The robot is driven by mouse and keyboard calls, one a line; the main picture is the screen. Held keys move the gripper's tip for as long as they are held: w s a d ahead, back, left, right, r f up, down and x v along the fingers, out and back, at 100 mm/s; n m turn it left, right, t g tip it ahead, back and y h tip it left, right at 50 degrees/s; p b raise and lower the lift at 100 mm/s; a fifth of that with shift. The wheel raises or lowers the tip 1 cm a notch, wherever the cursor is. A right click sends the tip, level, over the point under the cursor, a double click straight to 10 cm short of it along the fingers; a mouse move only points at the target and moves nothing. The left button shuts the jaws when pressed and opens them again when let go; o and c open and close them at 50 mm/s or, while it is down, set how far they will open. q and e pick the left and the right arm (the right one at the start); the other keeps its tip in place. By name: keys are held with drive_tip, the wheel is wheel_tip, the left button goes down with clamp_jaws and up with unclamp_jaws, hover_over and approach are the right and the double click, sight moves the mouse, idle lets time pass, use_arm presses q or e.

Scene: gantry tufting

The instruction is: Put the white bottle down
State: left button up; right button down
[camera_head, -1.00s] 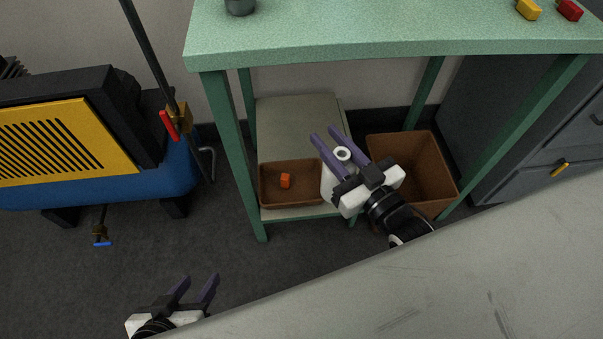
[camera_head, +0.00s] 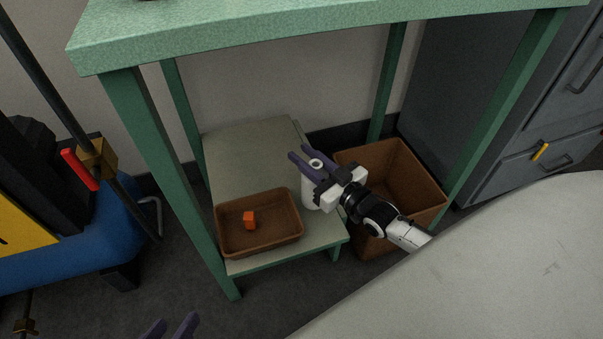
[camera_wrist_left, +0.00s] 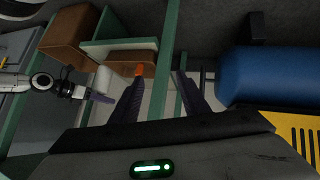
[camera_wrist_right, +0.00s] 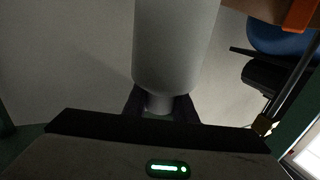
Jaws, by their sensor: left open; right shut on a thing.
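My right gripper (camera_head: 303,157) is shut on the white bottle (camera_head: 309,193), around its narrow top part. The bottle looks upright, over the right part of the table's lower shelf (camera_head: 235,150). I cannot tell whether its base touches the shelf. In the right wrist view the bottle's wide pale body (camera_wrist_right: 176,45) fills the top middle, its neck between the fingers. My left gripper (camera_head: 172,328) is open and empty at the bottom edge of the head view; its spread fingers also show in the left wrist view (camera_wrist_left: 160,95).
A brown tray (camera_head: 262,249) with an orange cube (camera_head: 249,219) sits on the shelf, left of the bottle. A brown bin (camera_head: 425,190) stands right of it. Green table legs (camera_head: 165,175) and the tabletop (camera_head: 300,18) frame the space. The shelf's back is bare.

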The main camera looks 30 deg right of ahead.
use_arm(q)
drive_tip(key=shift+w+d+r+t+h+b, duration=0.1)
drive_tip(key=shift+d+r+t+h+b, duration=0.15)
drive_tip(key=shift+r+b, duration=0.25)
drive_tip(key=shift+w+d+r+t+h+b, duration=0.1)
drive_tip(key=shift+d+r+t+h+b, duration=0.05)
drive_tip(key=shift+d+r+b, duration=0.25)
use_arm(e)
wheel_tip(320, 180, down, 3)
drive_tip(key=shift+f, duration=0.2)
use_arm(q)
drive_tip(key=shift+a, duration=0.1)
use_arm(e)
drive_tip(key=shift+f, duration=0.1)
drive_tip(key=c, duration=1.5)
unclamp_jaws()
drive_tip(key=shift+o, duration=0.2)
